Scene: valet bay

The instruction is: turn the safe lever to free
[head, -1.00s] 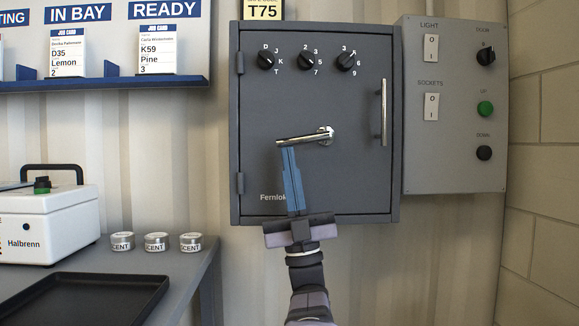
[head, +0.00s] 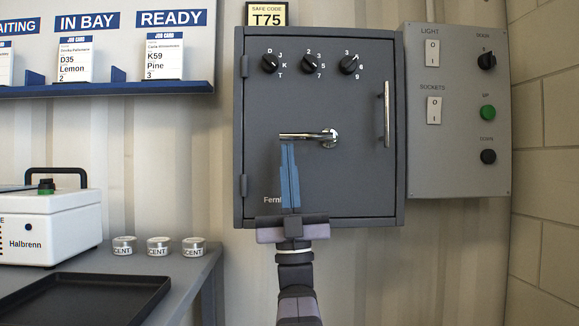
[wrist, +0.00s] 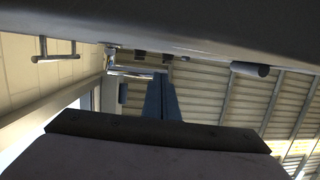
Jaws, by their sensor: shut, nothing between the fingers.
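The grey safe (head: 360,185) hangs on the wall. Its chrome lever (head: 303,136) points left from a pivot at the middle of the door and lies about level. No "free" mark can be read. My gripper (head: 288,146) is shut and empty, its blue fingers pointing up. The fingertips are just under the lever's outer left end, at or very near touching. In the wrist view the lever (wrist: 138,72) runs to the blue fingers (wrist: 160,98), which overlap its end.
Three dials (head: 310,63) sit above the lever, and an upright door handle (head: 386,114) is to its right. A yellow code sign (head: 267,15) reads T75. A switch panel (head: 460,160) stands at right; a bench with tins (head: 158,246) and a black tray (head: 85,295) is lower left.

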